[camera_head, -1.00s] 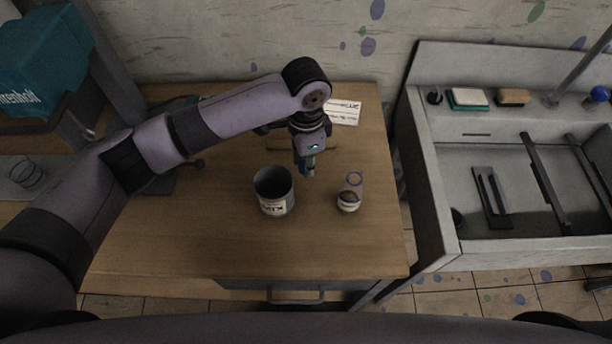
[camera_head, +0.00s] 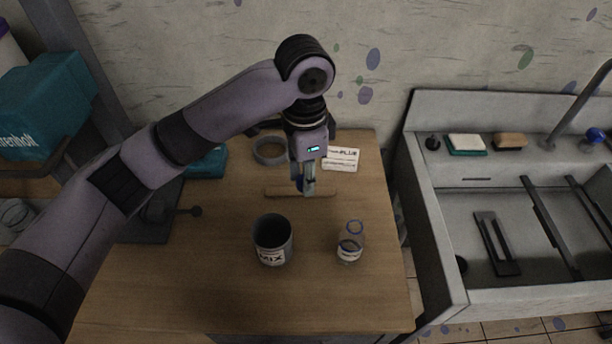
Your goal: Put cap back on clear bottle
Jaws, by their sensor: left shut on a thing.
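The clear bottle (camera_head: 350,243) stands upright on the wooden table, with a pale label low on it and an open rim. My left gripper (camera_head: 305,188) is above the table, behind and to the left of the bottle, pointing down. It is shut on a small blue cap (camera_head: 299,183), mostly hidden by the fingers. The cap is apart from the bottle. My right gripper is not in view.
A grey cup marked MIX (camera_head: 273,240) stands left of the bottle. A sink (camera_head: 450,230) is at right. The table front is clear.

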